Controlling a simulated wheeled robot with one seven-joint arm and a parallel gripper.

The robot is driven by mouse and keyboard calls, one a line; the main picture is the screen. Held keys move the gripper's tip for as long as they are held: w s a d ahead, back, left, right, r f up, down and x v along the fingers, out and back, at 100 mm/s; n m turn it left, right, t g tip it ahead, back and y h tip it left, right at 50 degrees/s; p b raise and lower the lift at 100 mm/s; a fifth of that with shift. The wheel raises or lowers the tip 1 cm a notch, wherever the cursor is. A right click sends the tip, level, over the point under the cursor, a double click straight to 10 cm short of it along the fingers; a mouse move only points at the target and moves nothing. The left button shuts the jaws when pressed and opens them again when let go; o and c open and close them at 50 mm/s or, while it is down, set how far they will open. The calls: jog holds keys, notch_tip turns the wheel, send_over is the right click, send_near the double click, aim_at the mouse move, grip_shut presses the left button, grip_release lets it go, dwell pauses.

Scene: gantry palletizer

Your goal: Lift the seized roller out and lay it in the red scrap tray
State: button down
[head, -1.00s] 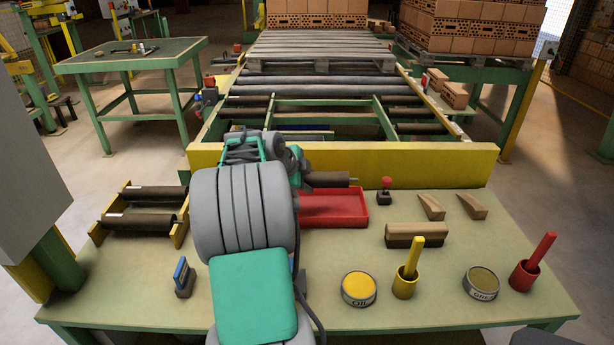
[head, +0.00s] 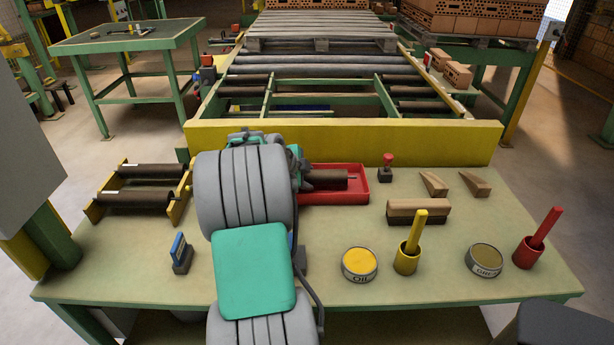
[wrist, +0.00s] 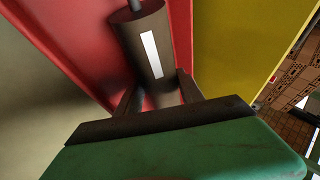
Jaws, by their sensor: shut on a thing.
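The seized roller (head: 328,177) is dark brown with a thin shaft end. In the head view it lies level, low within the outline of the red scrap tray (head: 345,198). I cannot tell whether it touches the tray floor. In the wrist view the roller (wrist: 145,40) shows a white strip, with red tray wall (wrist: 85,45) beside it. My gripper (wrist: 158,92) is shut on the roller, one dark finger on each side. In the head view my arm hides most of the gripper and the left part of the tray.
A rack (head: 175,207) with two dark rollers stands at the left. A yellow beam (head: 400,142) runs behind the tray. To the right are a red-knobbed block (head: 388,172), wedges (head: 433,184), a brush (head: 418,212), an oil tin (head: 360,264) and a yellow cup (head: 407,258).

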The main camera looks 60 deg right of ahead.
jog(key=c, duration=0.9)
grip_release()
jog(key=shift+o, duration=1.2)
jog(key=shift+f, duration=0.1)
jog(key=shift+a, duration=0.1)
